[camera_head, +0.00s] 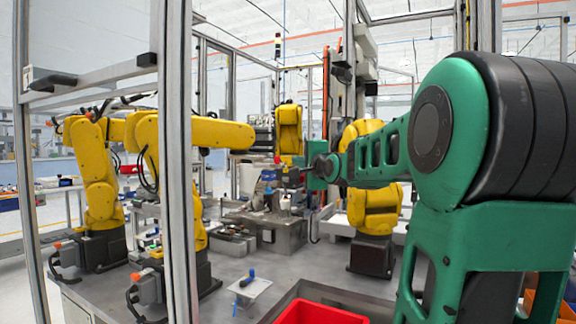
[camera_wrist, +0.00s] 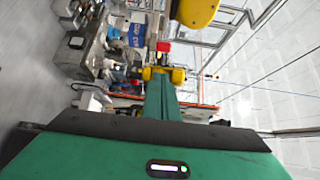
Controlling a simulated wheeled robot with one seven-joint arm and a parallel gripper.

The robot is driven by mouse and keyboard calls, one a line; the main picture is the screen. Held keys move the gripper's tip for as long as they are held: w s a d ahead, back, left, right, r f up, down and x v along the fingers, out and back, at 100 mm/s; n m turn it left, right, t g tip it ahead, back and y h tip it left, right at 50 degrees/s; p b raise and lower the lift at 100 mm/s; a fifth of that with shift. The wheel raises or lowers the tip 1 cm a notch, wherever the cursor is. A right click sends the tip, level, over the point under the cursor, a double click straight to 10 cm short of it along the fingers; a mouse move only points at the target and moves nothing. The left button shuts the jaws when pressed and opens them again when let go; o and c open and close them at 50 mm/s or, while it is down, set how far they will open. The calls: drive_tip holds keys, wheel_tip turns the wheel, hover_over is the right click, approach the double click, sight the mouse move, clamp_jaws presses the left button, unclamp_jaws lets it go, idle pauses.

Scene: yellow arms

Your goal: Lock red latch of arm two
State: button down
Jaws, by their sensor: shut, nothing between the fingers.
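Several yellow robot arms stand on the grey work table. Two are at the left, with the nearer arm (camera_head: 172,135) reaching right, and another yellow arm (camera_head: 372,205) stands at the centre right behind my green arm. I cannot tell which one is arm two. In the wrist view my gripper (camera_wrist: 160,78) is shut and empty, its green fingers pointing up the picture. A small red part (camera_wrist: 163,47) shows just beyond the fingertips, near a yellow piece; I cannot tell whether it is the latch or whether it is touched. A small red spot (camera_head: 277,160) also shows in the head view.
A metal frame post (camera_head: 178,160) stands in front of the left arms. A red bin (camera_head: 318,314) sits at the front. A metal fixture block (camera_head: 275,230) stands mid-table. A small plate with a blue-handled part (camera_head: 248,285) lies on the table, with bare surface around it.

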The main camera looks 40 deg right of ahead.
drive_tip(key=s+a, duration=0.5)
drive_tip(key=s, duration=0.1)
drive_tip(key=shift+s, duration=0.35)
drive_tip(key=s+a+f+n+g+y, duration=0.1)
drive_tip(key=s+a+f+n+g, duration=0.15)
drive_tip(key=f, duration=0.55)
drive_tip(key=s+a+f+n+g+y, duration=0.1)
drive_tip(key=s+f+n+g, duration=0.15)
drive_tip(key=f, duration=0.45)
drive_tip(key=s+a+f+n+g+y, duration=0.1)
drive_tip(key=s+a+f+n+g, duration=0.15)
drive_tip(key=f, duration=0.55)
drive_tip(key=s+a+f+n+g+y, duration=0.1)
drive_tip(key=s+a+f+n+g, duration=0.3)
drive_tip(key=s+f, duration=0.3)
drive_tip(key=s+a+f+n+g+y, duration=0.2)
drive_tip(key=s+a+f+n+g, duration=0.2)
drive_tip(key=s, duration=1)
wheel_tip(320, 180, down, 4)
drive_tip(key=shift+a+r+g, duration=0.1)
drive_tip(key=shift+a+g, duration=0.45)
drive_tip(key=shift+g, duration=0.3)
drive_tip(key=shift+s, duration=0.1)
